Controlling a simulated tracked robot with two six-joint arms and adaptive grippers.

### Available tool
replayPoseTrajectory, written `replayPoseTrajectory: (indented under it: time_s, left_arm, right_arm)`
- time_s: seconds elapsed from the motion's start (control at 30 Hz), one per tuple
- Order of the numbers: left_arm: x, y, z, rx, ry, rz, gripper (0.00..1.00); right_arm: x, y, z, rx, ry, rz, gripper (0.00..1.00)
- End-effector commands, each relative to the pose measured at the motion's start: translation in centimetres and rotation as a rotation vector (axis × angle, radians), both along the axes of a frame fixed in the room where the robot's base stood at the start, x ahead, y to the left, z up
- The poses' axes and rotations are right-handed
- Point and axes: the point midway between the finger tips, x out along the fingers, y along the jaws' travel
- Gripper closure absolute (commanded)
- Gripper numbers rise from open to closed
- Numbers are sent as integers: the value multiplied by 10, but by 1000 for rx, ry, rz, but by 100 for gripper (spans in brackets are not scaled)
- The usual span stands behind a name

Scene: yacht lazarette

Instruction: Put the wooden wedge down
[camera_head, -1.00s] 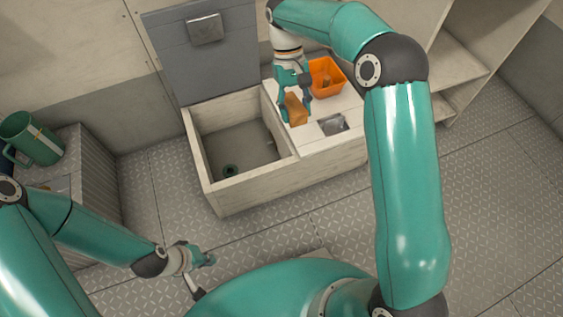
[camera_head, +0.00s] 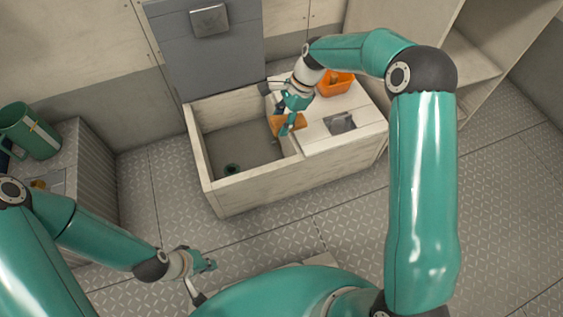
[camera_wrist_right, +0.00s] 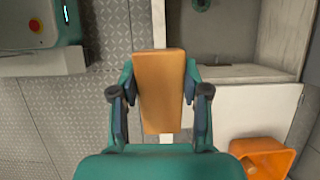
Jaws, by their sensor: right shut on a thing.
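The wooden wedge (camera_head: 291,122) is an orange-brown block. My right gripper (camera_head: 288,124) is shut on it near the inner edge between the open locker and the white top. In the right wrist view the wedge (camera_wrist_right: 160,85) stands between the two fingers of my right gripper (camera_wrist_right: 160,100), with its broad face showing. Whether its lower end touches anything cannot be told. My left gripper (camera_head: 205,262) is low over the floor at the lower left, away from the wedge, and too small to read.
The open locker (camera_head: 207,185) has a raised grey lid (camera_head: 205,60) and a small dark green round item (camera_head: 232,169) on its floor. The white top (camera_head: 318,138) carries an orange bin (camera_head: 337,83) and a grey recess (camera_head: 341,123). A green mug (camera_head: 32,130) stands far left.

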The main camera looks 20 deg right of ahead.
Motion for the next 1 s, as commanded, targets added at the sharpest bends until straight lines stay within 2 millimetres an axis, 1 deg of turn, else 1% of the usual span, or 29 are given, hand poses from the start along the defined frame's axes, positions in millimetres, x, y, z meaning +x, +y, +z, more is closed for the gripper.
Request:
replayPoseTrajectory:
  time_s: [0.03,0.17,0.2,0.4,0.5,0.6,0.83,1.0]
  left_arm:
    - [0,0,-6,0,0,0,100]
    - [0,0,-18,0,0,0,100]
    - [0,0,-22,0,0,0,100]
    - [0,0,-41,0,0,0,100]
    - [0,0,-48,0,0,0,100]
    - [0,0,-52,0,0,0,100]
    - [0,0,-56,0,0,0,100]
    - [0,0,-67,0,0,0,100]
  right_arm:
    - [-1,0,-13,1,5,-7,91]
    - [-1,0,-44,0,7,-7,91]
    - [-2,0,-56,0,8,-5,91]
    - [-1,0,-109,0,7,-4,91]
    - [-1,0,-130,0,4,-3,91]
    - [-1,0,-143,-1,3,-2,91]
    - [0,0,-156,-1,2,-1,91]
    - [-1,0,-182,0,5,-1,91]
